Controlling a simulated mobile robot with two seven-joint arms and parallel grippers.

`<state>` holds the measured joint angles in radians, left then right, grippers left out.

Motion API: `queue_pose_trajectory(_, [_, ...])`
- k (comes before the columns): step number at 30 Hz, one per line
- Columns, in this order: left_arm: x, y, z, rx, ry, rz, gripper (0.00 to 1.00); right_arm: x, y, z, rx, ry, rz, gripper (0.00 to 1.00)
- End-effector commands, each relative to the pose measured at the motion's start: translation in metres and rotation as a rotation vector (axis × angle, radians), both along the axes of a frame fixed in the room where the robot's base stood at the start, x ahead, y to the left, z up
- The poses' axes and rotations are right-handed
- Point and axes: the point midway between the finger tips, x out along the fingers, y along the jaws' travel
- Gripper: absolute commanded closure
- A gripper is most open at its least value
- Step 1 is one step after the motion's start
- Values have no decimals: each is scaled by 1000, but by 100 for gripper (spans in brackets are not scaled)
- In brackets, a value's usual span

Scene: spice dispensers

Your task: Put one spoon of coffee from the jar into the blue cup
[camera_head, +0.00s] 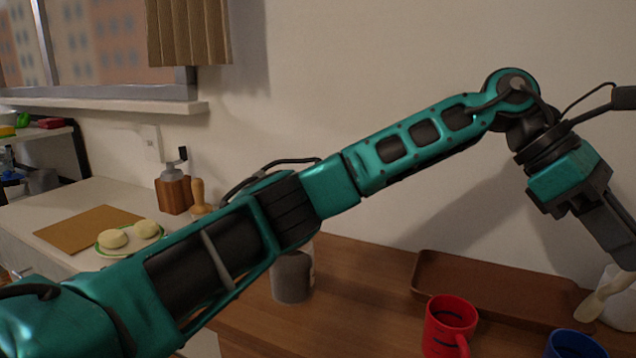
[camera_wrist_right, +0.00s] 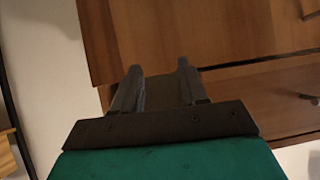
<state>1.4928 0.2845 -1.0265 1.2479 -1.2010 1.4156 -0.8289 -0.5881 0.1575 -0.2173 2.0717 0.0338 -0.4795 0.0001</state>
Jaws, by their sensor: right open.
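A jar with dark brown contents (camera_head: 292,277) stands on the wooden counter, its upper part hidden behind my left arm. The blue cup (camera_head: 575,346) is at the bottom right edge, partly cut off. My left arm reaches across the picture, and my left gripper (camera_head: 618,238) points down at the right edge, right of and above the blue cup. A pale spoon (camera_head: 602,296) shows below it, by a white container (camera_head: 622,310); whether the gripper holds it is unclear. My right gripper (camera_wrist_right: 157,84) is open and empty in the right wrist view, before a wooden drawer front.
A red cup (camera_head: 447,322) stands left of the blue cup. A brown tray (camera_head: 480,287) lies behind them against the wall. A pepper mill (camera_head: 173,188), a plate of buns (camera_head: 128,237) and a board (camera_head: 75,232) are on the left counter.

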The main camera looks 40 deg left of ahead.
Motion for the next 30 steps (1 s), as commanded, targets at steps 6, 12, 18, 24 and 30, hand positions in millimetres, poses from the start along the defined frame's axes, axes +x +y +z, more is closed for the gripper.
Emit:
queue_pose_trajectory(6, [0,0,0,1,0,0,100,-1,0,-1,3,4,-4,57])
queue_pose_trajectory(12, [0,0,0,2,0,0,100,-2,1,-2,6,5,-7,57])
queue_pose_trajectory(18, [0,0,2,2,0,0,100,-3,0,-3,6,10,-10,57])
queue_pose_trajectory(24, [0,0,18,2,0,0,100,-2,0,12,5,7,-8,57])
queue_pose_trajectory(30, [0,0,39,2,0,0,100,-2,0,29,4,5,-7,57])
